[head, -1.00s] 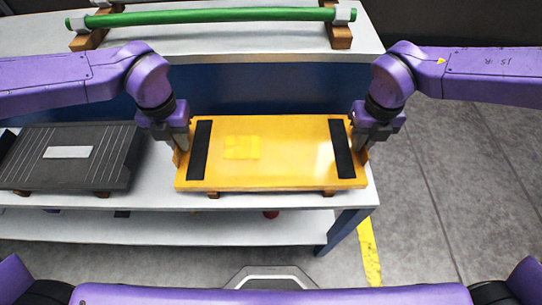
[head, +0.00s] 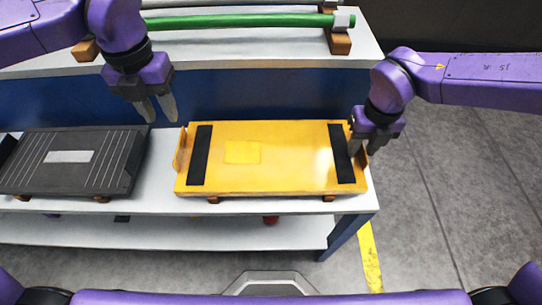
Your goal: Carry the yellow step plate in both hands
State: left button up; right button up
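The yellow step plate (head: 285,165) has a black strip near each end and an upright end piece on each side. It rests level on small wooden blocks on the white bench top. My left gripper (head: 162,115) is open and empty, above and behind the plate's left end, clear of it. My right gripper (head: 365,150) is at the plate's right end piece, with its fingers pointing down around it. Whether those fingers press on the end piece or stand slightly apart from it does not show.
A dark grey ribbed plate (head: 72,162) with a pale label lies on blocks to the left. A green bar (head: 240,20) lies on wooden supports on the shelf behind. A lower shelf (head: 180,231) runs beneath the bench top. Open floor (head: 450,200) lies to the right.

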jog(key=shift+r, duration=0.3)
notch_tip(320, 180, up, 11)
jog(key=shift+r, duration=0.2)
